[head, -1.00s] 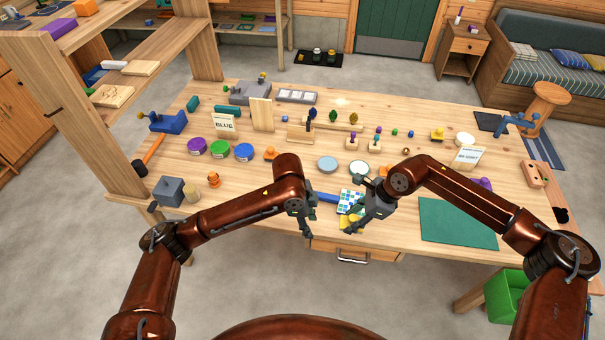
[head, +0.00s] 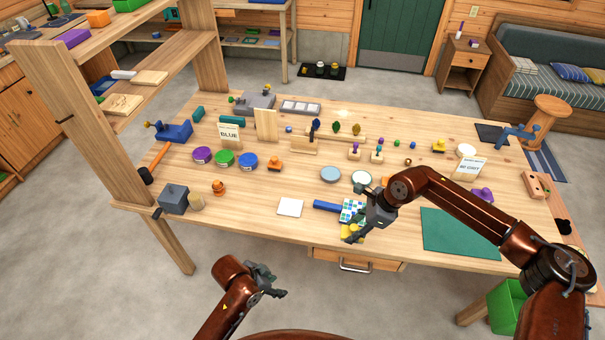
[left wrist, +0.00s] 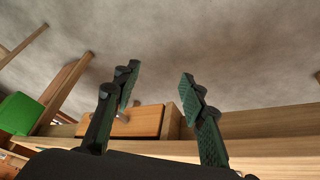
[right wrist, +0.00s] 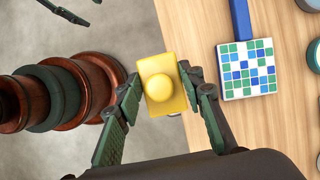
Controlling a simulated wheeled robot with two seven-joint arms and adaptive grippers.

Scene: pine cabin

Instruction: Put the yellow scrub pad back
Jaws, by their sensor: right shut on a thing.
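The yellow scrub pad (right wrist: 160,84) is a small yellow block with a round knob on top. My right gripper (right wrist: 158,92) is shut on it, one finger on each side. In the head view the pad (head: 350,233) is partly hidden by the right gripper (head: 368,222), at the table's front edge. The right wrist view shows the pad over the edge, beside the wooden tabletop. My left gripper (head: 274,284) is in front of the table, off its edge. In the left wrist view its fingers (left wrist: 158,88) are apart with nothing between them.
A blue-handled board with green, blue and white tiles (head: 350,210) lies beside the right gripper. A white square (head: 290,207) lies left of it. A green mat (head: 460,232) is to the right. A drawer (head: 356,262) is below the front edge.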

